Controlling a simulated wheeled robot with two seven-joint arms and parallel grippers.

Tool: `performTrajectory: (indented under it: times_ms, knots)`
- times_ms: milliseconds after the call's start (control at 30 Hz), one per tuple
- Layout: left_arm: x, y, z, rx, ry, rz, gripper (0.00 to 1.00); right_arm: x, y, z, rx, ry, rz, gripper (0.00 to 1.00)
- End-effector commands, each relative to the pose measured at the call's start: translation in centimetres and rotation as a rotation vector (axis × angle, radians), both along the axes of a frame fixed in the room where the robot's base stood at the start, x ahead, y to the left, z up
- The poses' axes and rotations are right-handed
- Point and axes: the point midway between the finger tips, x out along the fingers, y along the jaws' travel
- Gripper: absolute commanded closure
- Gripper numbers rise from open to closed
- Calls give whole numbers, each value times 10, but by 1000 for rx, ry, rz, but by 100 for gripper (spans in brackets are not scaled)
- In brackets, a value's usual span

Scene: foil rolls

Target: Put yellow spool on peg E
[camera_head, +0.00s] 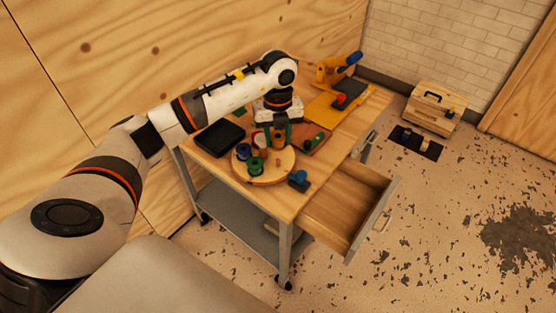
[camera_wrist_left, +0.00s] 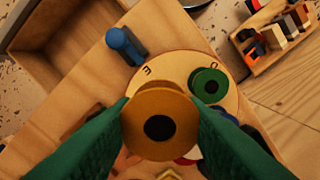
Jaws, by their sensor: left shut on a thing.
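My left gripper (camera_head: 276,134) is shut on the yellow spool (camera_wrist_left: 160,126). In the left wrist view the spool sits between the green fingertips, its round end and dark centre hole facing the camera. In the head view it is over the far right part of the round wooden peg board (camera_head: 284,173), mostly hidden by the fingers. The wrist view shows a letter that looks like E (camera_wrist_left: 147,70) near the board's rim; I cannot make out its peg. A green spool (camera_wrist_left: 209,84) sits on the board beside another letter. My right gripper is not in view.
A blue object (camera_head: 299,180) stands on the table beside the board. A black tray (camera_head: 220,138) lies left of it. An open drawer (camera_head: 345,207) sticks out at the right. A yellow stand (camera_head: 325,106) and red items are at the back.

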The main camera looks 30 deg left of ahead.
Motion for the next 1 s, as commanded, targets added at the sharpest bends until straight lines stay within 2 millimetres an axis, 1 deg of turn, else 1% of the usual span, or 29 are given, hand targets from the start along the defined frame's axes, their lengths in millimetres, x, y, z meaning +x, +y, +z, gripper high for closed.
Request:
performTrajectory:
  times_ms: [33, 133, 200, 367, 600, 867, 967, 1000]
  knots:
    - [-1, 0, -12, -1, 6, 0, 84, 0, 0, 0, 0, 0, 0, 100]
    - [-1, -1, -30, -1, 4, -2, 84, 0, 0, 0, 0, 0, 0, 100]
    - [-1, -1, -38, -1, 3, -3, 84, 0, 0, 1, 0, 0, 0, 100]
    - [0, -1, -49, -1, 2, -3, 84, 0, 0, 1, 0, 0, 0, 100]
    - [-1, -1, -80, -1, 3, -5, 84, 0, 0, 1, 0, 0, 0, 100]
    - [0, -1, -82, -1, 1, -6, 84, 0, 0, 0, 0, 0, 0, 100]
    - [0, -1, -85, -1, 1, -5, 84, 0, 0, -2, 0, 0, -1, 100]
    - [0, 0, -85, 0, 0, -5, 59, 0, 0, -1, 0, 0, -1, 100]
